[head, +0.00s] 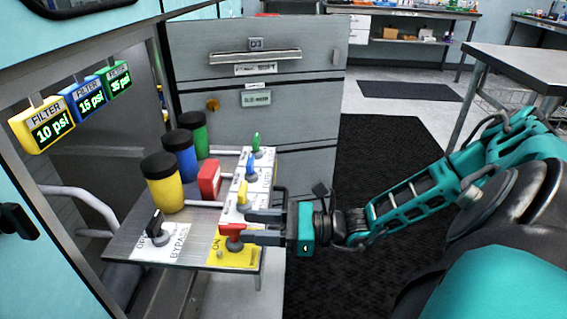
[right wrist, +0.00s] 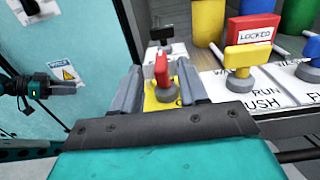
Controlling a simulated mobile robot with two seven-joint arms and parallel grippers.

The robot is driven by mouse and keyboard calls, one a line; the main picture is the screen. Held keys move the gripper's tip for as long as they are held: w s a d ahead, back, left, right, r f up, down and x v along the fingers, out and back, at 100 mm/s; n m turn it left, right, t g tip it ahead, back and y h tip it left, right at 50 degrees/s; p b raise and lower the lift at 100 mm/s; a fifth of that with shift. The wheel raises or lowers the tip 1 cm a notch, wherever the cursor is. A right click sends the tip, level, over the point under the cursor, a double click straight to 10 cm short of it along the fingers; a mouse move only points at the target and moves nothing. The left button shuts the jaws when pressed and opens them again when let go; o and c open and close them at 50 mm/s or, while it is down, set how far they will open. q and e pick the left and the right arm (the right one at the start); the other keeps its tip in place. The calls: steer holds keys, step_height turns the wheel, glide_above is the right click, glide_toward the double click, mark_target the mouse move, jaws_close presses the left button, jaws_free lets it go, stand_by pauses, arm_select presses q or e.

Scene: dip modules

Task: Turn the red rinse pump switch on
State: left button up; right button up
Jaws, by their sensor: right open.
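The red switch (head: 233,232) stands on a yellow plate (head: 228,254) at the front right corner of the grey panel; the word ON shows on the plate. My right gripper (head: 248,228) is open and reaches in from the right, its fingertips at the switch. In the right wrist view the red handle (right wrist: 162,70) stands between the two open fingers (right wrist: 160,90), with gaps on both sides. The switch's base is partly hidden by the fingers in the head view. My left gripper (right wrist: 68,88) shows small at the left of the right wrist view; its opening is unclear.
The panel (head: 125,232) also holds a black BYPASS switch (head: 155,228), a yellow switch (head: 243,196), blue and green switches behind it, a red LOCKED block (head: 209,180) and three coloured filters. Psi displays (head: 42,127) hang at the left. A grey cabinet (head: 255,60) stands behind.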

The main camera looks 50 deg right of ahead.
steer(key=v, duration=0.6)
steer(key=shift+s+d, duration=0.1)
stand_by(0.4)
